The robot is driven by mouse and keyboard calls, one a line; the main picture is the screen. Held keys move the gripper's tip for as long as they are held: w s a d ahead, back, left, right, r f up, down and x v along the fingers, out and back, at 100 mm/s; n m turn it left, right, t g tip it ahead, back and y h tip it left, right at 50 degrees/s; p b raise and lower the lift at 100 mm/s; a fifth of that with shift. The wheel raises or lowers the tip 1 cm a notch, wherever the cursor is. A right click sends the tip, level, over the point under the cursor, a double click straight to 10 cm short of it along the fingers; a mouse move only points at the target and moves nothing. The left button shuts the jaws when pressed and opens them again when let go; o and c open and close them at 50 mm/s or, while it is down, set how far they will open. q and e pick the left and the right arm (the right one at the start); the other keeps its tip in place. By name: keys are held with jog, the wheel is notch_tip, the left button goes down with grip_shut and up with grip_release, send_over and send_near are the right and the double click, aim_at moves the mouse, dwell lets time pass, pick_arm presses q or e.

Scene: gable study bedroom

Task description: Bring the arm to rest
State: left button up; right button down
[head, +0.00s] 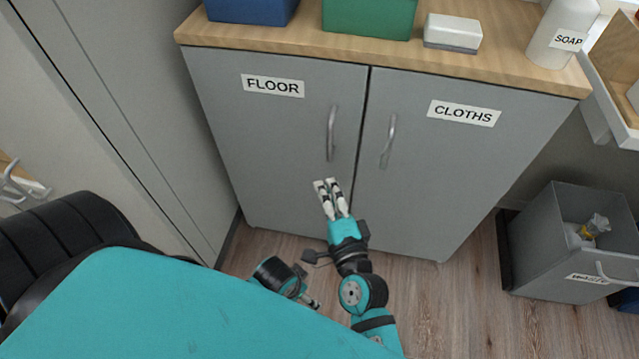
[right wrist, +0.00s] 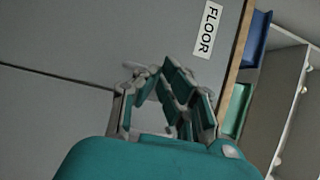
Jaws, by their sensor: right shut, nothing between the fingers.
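My right gripper (head: 326,185) shows in the head view in front of the lower part of the grey cabinet doors, below the handle (head: 331,134) of the door labelled FLOOR. Its fingers are together with nothing between them. It also shows in the right wrist view (right wrist: 156,78), where its fingertips meet before the grey door (right wrist: 60,45). The right arm reaches up from the bottom of the head view. A dark and teal piece of mine (head: 277,275) sticks out beside my teal body; it may be the left gripper, mostly hidden.
The left door labelled FLOOR (head: 240,130) and the right door labelled CLOTHS (head: 450,165) are shut. Blue and green containers, a white block and a soap bottle (head: 563,30) stand on the wooden top (head: 300,42). A grey waste bin (head: 545,240) stands at the right. Some floor (head: 470,300) is clear.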

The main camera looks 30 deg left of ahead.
pick_arm(q)
jog(key=shift+f, duration=0.4)
pick_arm(e)
jog(key=shift+s+a, duration=0.45)
jog(key=shift+s, duration=0.35)
